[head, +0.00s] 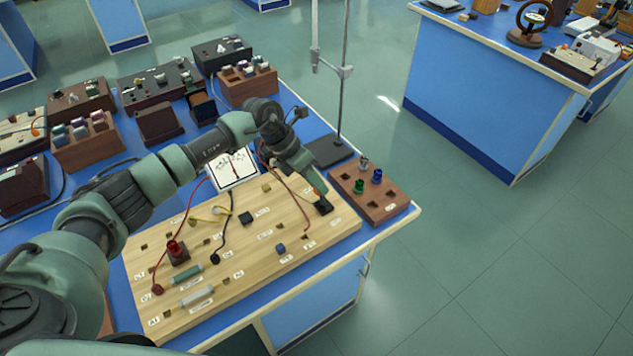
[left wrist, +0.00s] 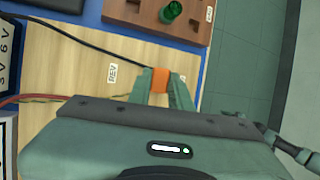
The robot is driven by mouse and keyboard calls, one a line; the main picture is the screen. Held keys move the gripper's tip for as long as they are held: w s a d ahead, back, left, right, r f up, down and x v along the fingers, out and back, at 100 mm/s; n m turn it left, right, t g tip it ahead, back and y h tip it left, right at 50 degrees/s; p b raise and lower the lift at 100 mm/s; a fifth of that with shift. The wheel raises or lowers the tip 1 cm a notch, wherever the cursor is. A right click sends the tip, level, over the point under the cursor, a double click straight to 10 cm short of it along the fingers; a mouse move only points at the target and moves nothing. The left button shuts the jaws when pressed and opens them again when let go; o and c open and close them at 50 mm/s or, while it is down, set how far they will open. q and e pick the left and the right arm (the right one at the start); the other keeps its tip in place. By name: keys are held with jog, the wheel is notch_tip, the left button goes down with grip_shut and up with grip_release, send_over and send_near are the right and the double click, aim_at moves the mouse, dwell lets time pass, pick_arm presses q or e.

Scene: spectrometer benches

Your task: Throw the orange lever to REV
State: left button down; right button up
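The orange lever (left wrist: 160,79) shows in the left wrist view between the two green fingers of my left gripper (left wrist: 161,84), which appear to touch it on both sides. The white REV label (left wrist: 112,73) lies on the wooden board to the left of the lever. In the head view my left gripper (head: 318,194) is low over the right end of the wooden board (head: 335,222), at a small black block (head: 323,207). Only a sliver of orange shows there; the fingers hide most of the lever. My right gripper is in neither view.
A brown peg block (head: 385,206) with coloured knobs stands just right of the board. Black and red wires (head: 294,200) run near my gripper. A metal stand (head: 342,100) rises behind. A meter (head: 234,171) and several boxes fill the bench's back left.

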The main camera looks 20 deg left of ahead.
pick_arm(q)
jog(key=shift+w+a+f+h+b, duration=0.2)
jog(key=shift+f+h+b, duration=0.15)
jog(key=shift+b, duration=0.75)
jog(key=shift+a+g+h+b, duration=0.1)
jog(key=shift+g+h+b, duration=0.2)
jog(key=shift+b, duration=0.15)
jog(key=shift+r, duration=0.2)
jog(key=c, duration=1.3)
grip_release()
